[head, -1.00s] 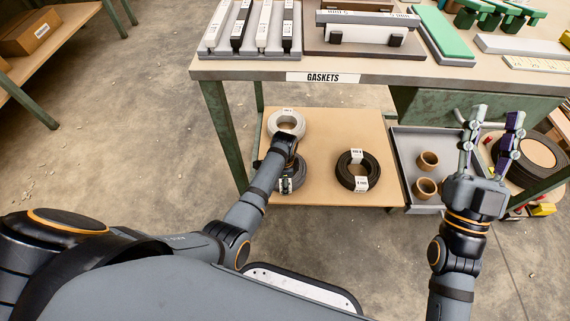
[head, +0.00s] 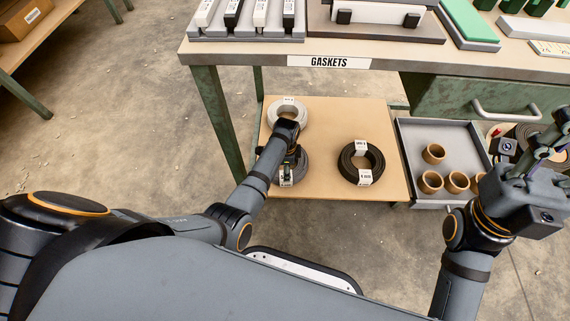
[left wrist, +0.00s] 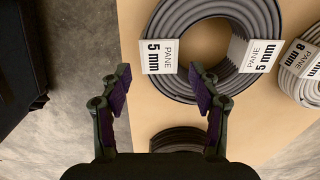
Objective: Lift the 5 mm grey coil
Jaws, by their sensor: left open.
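The 5 mm grey coil (left wrist: 218,30) lies flat on the lower shelf, with white labels reading 5 mm and PANE. In the head view the grey coil (head: 303,166) is partly hidden by my left arm. My left gripper (left wrist: 160,72) is open, its purple-padded fingers apart at the coil's near edge, in line with a label. The picture does not settle whether they touch it. In the head view my left gripper (head: 287,168) is over the coil. My right gripper (head: 535,150) is at the right edge, partly out of frame; its jaw opening is unclear.
A light coil (head: 275,113) lies behind the grey one, a dark coil (head: 346,165) to its right. A tray (head: 406,150) with several brown rings stands further right. The bench top (head: 400,54) labelled GASKETS overhangs the shelf (head: 325,125).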

